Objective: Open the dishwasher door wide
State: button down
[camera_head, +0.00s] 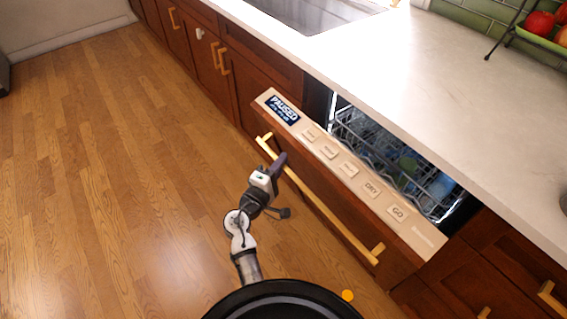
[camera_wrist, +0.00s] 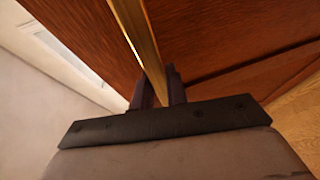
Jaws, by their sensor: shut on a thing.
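The dishwasher door (camera_head: 318,205) is tilted partly open below the counter. Its top panel (camera_head: 345,172) carries a display reading "PAUSED" and several buttons. A long gold bar handle (camera_head: 325,212) runs across its front. My gripper (camera_head: 277,163) is at the handle's left part, and its fingers are shut on the handle. In the wrist view the gold handle (camera_wrist: 137,40) passes between the two dark fingers (camera_wrist: 160,90) of my gripper. The wooden door front (camera_wrist: 220,35) lies behind it. The fingertips are partly hidden in the head view.
A wire rack (camera_head: 385,160) with dishes shows in the gap behind the door. A white counter (camera_head: 420,90) with a sink (camera_head: 315,12) is above. Wooden cabinets (camera_head: 190,45) stand on both sides. The wooden floor (camera_head: 120,180) to the left is clear.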

jog(key=s+a+f+t+b, duration=0.1)
jog(key=s+a+f+b, duration=0.7)
jog(key=a+b, duration=0.2)
jog(key=shift+a+f+n, duration=0.3)
jog(key=shift+a+f, duration=0.1)
jog(key=shift+a, duration=0.3)
jog(key=c, duration=1.4)
grip_release()
jog(key=shift+d+r, duration=0.1)
jog(key=b+v, duration=0.1)
jog(key=v, duration=1.1)
